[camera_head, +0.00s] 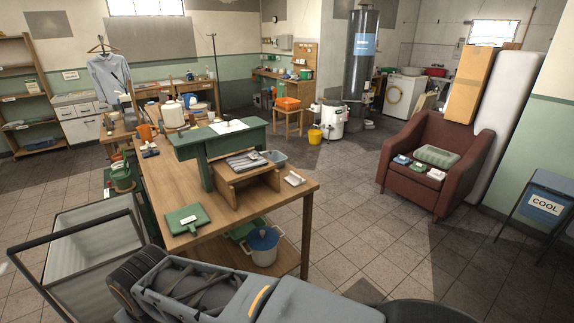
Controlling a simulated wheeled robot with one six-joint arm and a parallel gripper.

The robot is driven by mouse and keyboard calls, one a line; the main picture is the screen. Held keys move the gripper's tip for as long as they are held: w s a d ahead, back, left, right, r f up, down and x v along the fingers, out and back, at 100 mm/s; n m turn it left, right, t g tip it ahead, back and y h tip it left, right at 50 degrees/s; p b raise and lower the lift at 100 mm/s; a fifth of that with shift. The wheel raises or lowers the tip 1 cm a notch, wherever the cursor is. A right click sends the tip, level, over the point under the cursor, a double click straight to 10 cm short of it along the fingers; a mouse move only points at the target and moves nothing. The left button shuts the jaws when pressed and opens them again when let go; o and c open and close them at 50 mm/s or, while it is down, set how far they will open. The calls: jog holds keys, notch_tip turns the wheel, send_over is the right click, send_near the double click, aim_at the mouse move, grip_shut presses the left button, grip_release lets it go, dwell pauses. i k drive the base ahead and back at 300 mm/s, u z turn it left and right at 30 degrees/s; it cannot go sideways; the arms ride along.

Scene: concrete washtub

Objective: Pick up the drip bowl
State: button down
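I cannot tell for sure which thing is the drip bowl. A blue and white pot (263,246) with a raised handle stands low under the table's right end. Either might be the bowl. My grey arm lies across the bottom of the view, in front of the table. My gripper does not show, so its opening is hidden.
A green bench-like stand (218,140) and a green flat box (187,219) are on the table. A metal-framed glass panel (85,258) stands at the left. A red armchair (436,163) is at the right. Tiled floor is clear between table and armchair.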

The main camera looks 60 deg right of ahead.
aim_at(277, 157)
jog(key=z, duration=2.2)
jog(key=i, duration=0.45)
jog(key=z, duration=1.3)
jog(key=i, duration=2.55)
jog(key=u, duration=3.55)
jog(key=i, duration=0.5)
jog(key=u, duration=0.05)
